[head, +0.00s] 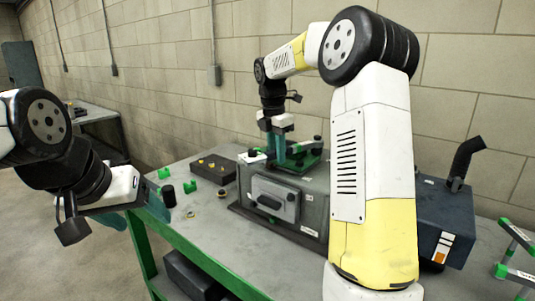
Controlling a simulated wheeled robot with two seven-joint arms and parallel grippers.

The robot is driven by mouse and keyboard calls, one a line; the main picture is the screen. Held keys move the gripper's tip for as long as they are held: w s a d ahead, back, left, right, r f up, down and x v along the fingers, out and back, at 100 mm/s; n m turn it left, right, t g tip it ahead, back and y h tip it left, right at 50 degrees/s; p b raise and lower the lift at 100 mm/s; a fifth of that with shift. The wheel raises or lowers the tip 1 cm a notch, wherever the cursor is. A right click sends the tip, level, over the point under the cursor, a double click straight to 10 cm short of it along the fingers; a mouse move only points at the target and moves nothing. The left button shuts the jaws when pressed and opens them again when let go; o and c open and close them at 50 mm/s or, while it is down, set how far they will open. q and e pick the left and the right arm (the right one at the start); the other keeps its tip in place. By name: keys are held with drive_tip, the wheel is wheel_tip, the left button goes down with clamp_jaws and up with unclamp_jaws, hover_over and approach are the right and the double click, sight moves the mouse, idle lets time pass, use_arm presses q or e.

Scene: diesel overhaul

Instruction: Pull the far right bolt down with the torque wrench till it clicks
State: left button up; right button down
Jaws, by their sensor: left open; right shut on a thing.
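The grey engine block (312,196) stands on the workbench, with green parts (300,158) on its top. My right gripper (277,150) points down over the top of the block. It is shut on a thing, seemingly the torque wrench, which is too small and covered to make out. My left gripper (143,216) is open and empty, off the bench's left front edge and well away from the block. I cannot make out the far right bolt; my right arm covers part of the block's right side.
A dark tray (214,174) with yellow pieces lies left of the block. Black cylinders and small green pieces lie near it on the workbench (205,228). A dark blue box (445,222) with a black pipe stands at the right, near a green-ended rack (516,270).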

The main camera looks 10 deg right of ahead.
drive_tip(key=shift+w+a+r, duration=0.1)
drive_tip(key=shift+w+a, duration=0.05)
drive_tip(key=shift+w, duration=0.05)
drive_tip(key=shift+w+a+m, duration=0.15)
drive_tip(key=shift+w+m, duration=0.15)
drive_tip(key=shift+w, duration=0.05)
drive_tip(key=shift+r, duration=1.7)
drive_tip(key=shift+r, duration=0.1)
wheel_tip(320, 180, up, 6)
drive_tip(key=shift+s+f, duration=0.1)
